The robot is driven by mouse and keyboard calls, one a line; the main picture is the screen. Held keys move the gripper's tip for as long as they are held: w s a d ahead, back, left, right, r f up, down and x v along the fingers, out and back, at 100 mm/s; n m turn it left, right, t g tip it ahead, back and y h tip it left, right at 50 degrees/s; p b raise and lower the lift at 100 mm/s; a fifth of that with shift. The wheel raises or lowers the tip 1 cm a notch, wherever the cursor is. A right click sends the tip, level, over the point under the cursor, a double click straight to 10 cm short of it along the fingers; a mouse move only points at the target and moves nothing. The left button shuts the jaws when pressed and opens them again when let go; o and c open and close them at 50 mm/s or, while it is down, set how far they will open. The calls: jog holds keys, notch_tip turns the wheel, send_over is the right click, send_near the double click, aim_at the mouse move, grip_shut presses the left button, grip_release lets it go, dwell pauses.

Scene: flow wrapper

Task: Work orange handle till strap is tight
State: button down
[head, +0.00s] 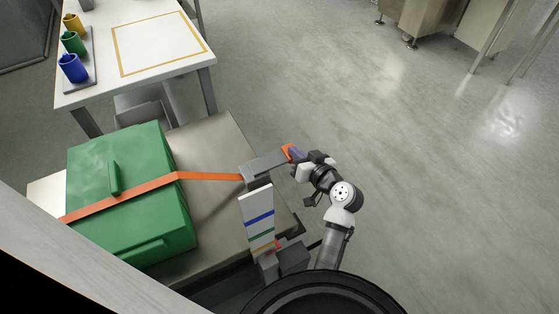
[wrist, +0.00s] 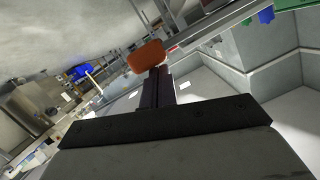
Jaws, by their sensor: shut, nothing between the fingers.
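The orange handle (head: 287,152) is the end of a grey lever (head: 266,162) on the ratchet (head: 256,180). In the wrist view the orange handle (wrist: 147,56) is just beyond my fingertips. An orange strap (head: 205,176) runs from the ratchet across the green case (head: 112,165) and looks straight between them. My gripper (head: 297,155) is shut at the right side of the handle, with nothing between its fingers. Its dark closed fingers show in the wrist view (wrist: 152,80). Whether they touch the handle I cannot tell.
A white board with blue, green and orange bands (head: 257,212) stands beside the ratchet. The case rests on a grey bench (head: 215,145). A white table (head: 150,70) behind holds yellow, green and blue cups (head: 73,68).

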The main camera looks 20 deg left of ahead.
jog(key=shift+f, duration=0.1)
dwell(0.3)
notch_tip(320, 180, down, 5)
jog(key=b, duration=0.4)
jog(key=shift+b, duration=0.35)
jog(key=shift+f, duration=0.1)
dwell(0.3)
